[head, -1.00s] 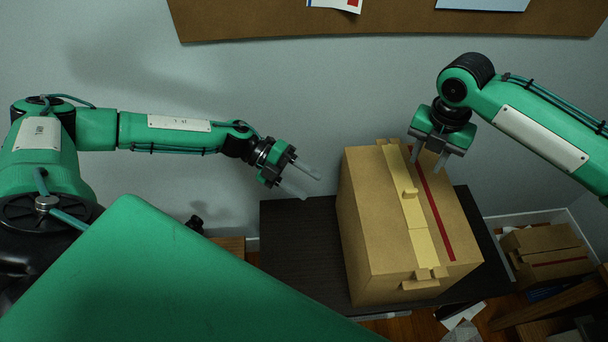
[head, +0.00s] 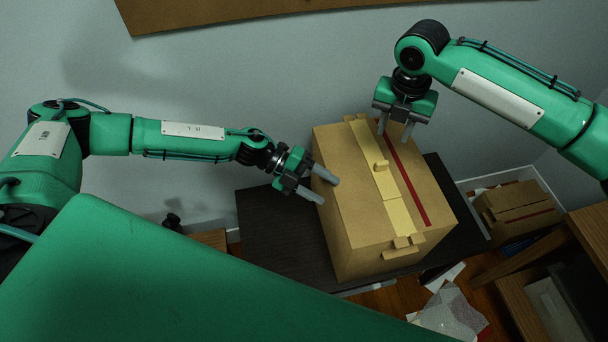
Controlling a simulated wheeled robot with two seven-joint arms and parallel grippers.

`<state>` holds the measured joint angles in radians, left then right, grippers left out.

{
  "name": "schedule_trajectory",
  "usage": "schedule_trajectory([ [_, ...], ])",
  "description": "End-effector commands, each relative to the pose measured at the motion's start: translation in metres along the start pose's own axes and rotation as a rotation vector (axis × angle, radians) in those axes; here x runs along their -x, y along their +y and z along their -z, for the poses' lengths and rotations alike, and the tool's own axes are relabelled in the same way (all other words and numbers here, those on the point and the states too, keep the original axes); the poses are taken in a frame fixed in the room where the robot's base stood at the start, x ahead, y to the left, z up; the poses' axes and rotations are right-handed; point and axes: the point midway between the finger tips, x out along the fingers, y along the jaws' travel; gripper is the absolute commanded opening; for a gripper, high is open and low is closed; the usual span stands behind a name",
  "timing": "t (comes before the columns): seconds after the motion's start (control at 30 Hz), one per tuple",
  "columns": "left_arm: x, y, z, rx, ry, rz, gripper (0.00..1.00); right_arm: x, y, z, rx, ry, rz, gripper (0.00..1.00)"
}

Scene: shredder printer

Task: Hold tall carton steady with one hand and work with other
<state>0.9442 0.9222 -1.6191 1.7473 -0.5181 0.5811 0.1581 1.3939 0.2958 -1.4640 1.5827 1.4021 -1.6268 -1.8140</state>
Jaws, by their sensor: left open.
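The tall carton (head: 345,193) is a brown closed box with a yellow tape strip (head: 373,162) and a red stripe (head: 408,184) on its top. It stands upright on a dark table. My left gripper (head: 328,191) is open, with its two fingers pointing right at the carton's left side, near the top edge. I cannot tell whether they touch it. My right gripper (head: 395,136) points down over the carton's far top edge, its two fingers apart with nothing visible between them. Whether its tips touch the top is unclear.
The dark table (head: 280,235) has bare room left of the carton. A smaller box (head: 515,212) sits in a bin at the right. Wooden furniture (head: 590,235) stands at the right edge. Crumpled clear wrap (head: 450,312) lies on the floor. A wall is behind.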

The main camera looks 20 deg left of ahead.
Motion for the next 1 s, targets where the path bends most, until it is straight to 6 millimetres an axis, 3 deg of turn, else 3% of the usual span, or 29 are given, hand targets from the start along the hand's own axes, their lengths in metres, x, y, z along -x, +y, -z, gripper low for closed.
schedule_trajectory([
  [0.2, -0.0130, -0.0002, -0.0003, -0.001, -0.001, 0.000, 0.57, 0.0000, 0.0000, 0.0000, 0.000, 0.000, 0.000, 0.36],
  [0.47, -0.0136, 0.0000, -0.0002, 0.000, -0.001, 0.000, 0.57, 0.0000, 0.0000, 0.0000, 0.000, 0.000, 0.000, 0.36],
  [0.7, -0.0135, 0.0001, -0.0002, 0.000, -0.001, 0.000, 0.10, 0.0000, 0.0001, 0.0000, 0.000, 0.000, 0.000, 0.36],
  [0.77, -0.0135, 0.0003, -0.0002, 0.000, -0.001, 0.000, 0.00, 0.0000, 0.0001, 0.0000, 0.000, 0.000, 0.000, 0.36],
  [1.0, -0.0139, 0.0029, -0.0004, 0.002, -0.002, -0.003, 0.00, -0.0004, 0.0000, 0.0000, 0.000, 0.000, 0.000, 0.36],
])
